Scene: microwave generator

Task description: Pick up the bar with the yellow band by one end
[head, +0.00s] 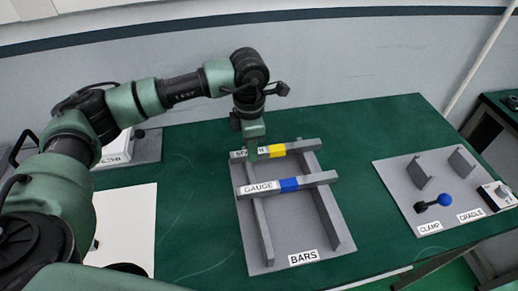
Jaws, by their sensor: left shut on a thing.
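The bar with the yellow band (300,147) lies across the back of the two grey rails of the bars rack (285,235). Its label near the left end is partly covered by my gripper. My left gripper (251,152) points down from above and is shut on this bar near its left end, left of the yellow band. I cannot tell whether the bar is raised from the rails. A second bar with a blue band (318,179), labelled GAUGE, lies across the same rails in front of it. My right gripper is not in view.
A grey plate with clamp and cradle (440,190) sits at the right, with a blue-knobbed lever (444,200). A white sheet (128,222) lies at the left, and a white box labelled FILTER (118,148) stands behind it. Green table (350,120) is bare behind the rack.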

